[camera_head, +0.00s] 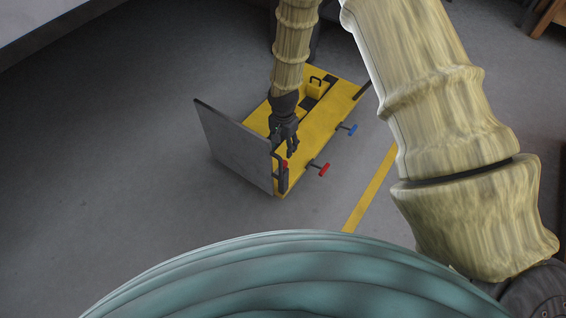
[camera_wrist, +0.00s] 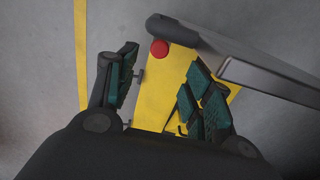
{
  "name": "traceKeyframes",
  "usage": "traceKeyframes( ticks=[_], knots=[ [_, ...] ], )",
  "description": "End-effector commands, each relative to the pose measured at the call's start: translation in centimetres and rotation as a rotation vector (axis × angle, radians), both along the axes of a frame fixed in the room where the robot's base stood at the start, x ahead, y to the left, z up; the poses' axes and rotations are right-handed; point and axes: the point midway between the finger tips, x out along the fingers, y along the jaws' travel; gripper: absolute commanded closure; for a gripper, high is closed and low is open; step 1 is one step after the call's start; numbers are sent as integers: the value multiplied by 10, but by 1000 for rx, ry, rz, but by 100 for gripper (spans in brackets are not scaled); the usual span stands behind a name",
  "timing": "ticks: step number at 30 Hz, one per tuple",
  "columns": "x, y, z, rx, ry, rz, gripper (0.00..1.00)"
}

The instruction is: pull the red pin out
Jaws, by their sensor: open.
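In the head view a red-handled pin (camera_head: 323,170) sticks out from the right side of a yellow lift (camera_head: 316,127), near its front end. A blue-handled pin (camera_head: 352,129) sticks out farther back on the same side. My gripper (camera_head: 291,151) is open above the lift's front end, left of the red pin and apart from it. In the wrist view my gripper (camera_wrist: 163,75) has its fingers spread over the yellow lift (camera_wrist: 155,87). A round red knob (camera_wrist: 159,49) lies beyond them. The pin handles are not clear there.
A dark post with a red top (camera_head: 285,164) rises at the front corner, close to my gripper. A yellow floor line (camera_head: 371,190) runs to the right. The floor right of the pins is clear.

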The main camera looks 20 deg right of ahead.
Motion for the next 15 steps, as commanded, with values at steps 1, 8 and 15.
traceKeyframes(
  ticks=[1, 8, 15],
  knots=[
    [-1, 0, -8, 0, 1, 0, 49],
    [-1, 0, -44, 0, 3, 0, 49],
    [-1, 0, -79, 0, 2, 1, 49]
  ],
)
